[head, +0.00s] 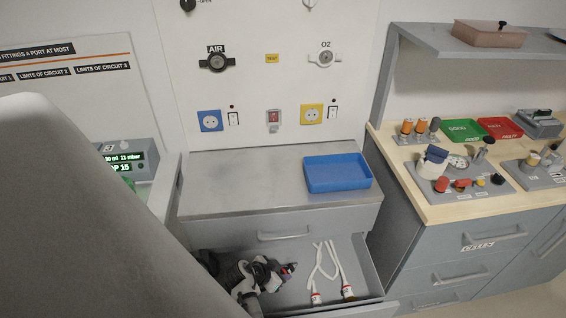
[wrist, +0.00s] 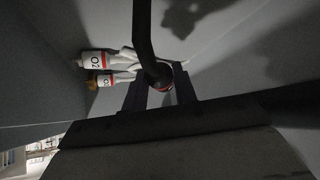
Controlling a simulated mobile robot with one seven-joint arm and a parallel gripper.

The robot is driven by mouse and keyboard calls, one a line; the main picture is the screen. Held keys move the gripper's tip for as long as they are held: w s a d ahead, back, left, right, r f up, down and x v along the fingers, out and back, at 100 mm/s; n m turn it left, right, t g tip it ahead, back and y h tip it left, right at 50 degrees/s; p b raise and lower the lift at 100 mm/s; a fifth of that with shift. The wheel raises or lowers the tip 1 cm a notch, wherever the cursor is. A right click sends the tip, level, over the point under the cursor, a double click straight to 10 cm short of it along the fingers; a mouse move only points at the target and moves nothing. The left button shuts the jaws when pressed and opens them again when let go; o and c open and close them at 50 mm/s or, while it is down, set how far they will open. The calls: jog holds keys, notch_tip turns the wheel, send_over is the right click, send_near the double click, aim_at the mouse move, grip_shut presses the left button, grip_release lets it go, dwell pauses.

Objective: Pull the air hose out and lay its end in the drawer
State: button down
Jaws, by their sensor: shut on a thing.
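The drawer (head: 365,268) below the counter is pulled open. My gripper (head: 285,270) is low inside its left part. In the wrist view my gripper (wrist: 160,98) is shut on the end of a dark hose (wrist: 144,38), which seems to be the air hose. A red and white band shows between the fingers. My fingers hide most of this end, and I cannot tell if it touches the drawer floor. The AIR port (head: 216,62) on the wall panel shows no hose in it.
Two white hoses with O2-marked ends (head: 347,292) lie in the drawer to the right of my gripper; the wrist view shows their labels (wrist: 95,61). A blue tray (head: 338,173) stands on the counter. A wooden-topped bench (head: 405,185) stands at right.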

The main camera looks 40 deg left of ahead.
jog(key=shift+f+b, duration=2.2)
jog(key=shift+f, duration=1.05)
jog(key=c, duration=1)
grip_release()
jog(key=shift+c, duration=0.2)
jog(key=s+a+r+p, duration=0.1)
jog(key=s+r, duration=0.3)
jog(key=r, duration=0.5)
jog(key=s+r+p, duration=0.3)
jog(key=s+r, duration=0.2)
jog(key=r, duration=0.4)
jog(key=shift+a, duration=0.4)
jog(key=shift+s, duration=0.15)
